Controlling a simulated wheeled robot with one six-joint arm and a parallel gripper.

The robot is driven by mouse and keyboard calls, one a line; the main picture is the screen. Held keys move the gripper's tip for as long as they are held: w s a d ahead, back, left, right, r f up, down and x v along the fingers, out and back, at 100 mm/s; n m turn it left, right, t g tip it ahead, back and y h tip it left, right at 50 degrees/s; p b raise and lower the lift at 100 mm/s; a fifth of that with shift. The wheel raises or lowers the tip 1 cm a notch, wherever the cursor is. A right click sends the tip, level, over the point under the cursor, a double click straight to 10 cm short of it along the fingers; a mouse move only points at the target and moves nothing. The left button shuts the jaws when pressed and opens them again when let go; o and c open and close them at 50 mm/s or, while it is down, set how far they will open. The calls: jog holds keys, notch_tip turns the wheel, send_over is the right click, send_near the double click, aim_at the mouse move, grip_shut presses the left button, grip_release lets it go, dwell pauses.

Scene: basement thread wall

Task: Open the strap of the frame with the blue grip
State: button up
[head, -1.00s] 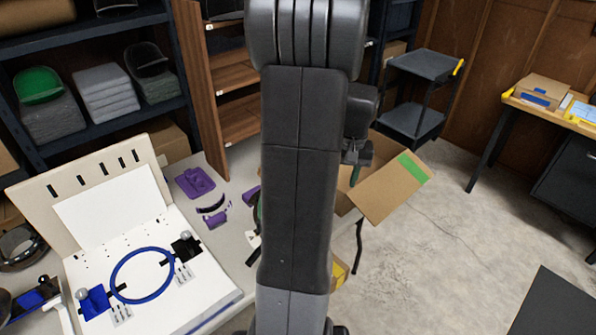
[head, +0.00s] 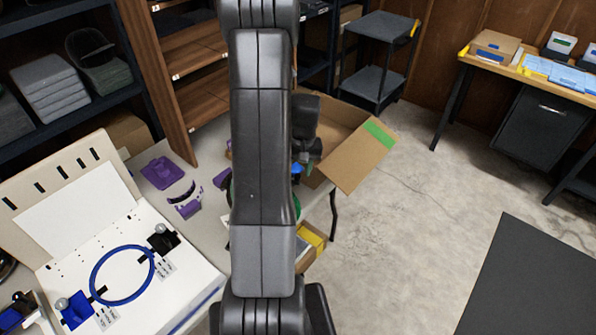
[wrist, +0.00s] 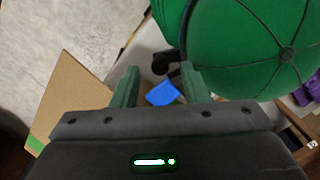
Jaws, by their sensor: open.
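In the wrist view a blue grip (wrist: 163,94) shows between and beyond the two fingers of my gripper (wrist: 160,85). The fingers are apart, and I cannot tell whether they touch the grip. A black knob-like part (wrist: 165,63) lies just past it. A large green cap (wrist: 250,45) fills the upper right, beside the right finger. In the head view my gripper (head: 306,165) is near the table edge by the cardboard box, with the blue grip (head: 296,169) just below it. My arm hides most of the green cap (head: 297,207). I cannot make out the strap.
An open cardboard box (head: 355,160) stands just right of my gripper. A white board (head: 140,290) with a blue hoop (head: 93,278) lies at left on the table. Purple parts (head: 162,172) lie behind it. A small yellow-marked box (head: 312,240) is below. Open floor lies to the right.

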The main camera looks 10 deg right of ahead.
jog(key=shift+a+f, duration=0.1)
jog(key=shift+f, duration=0.85)
grip_shut()
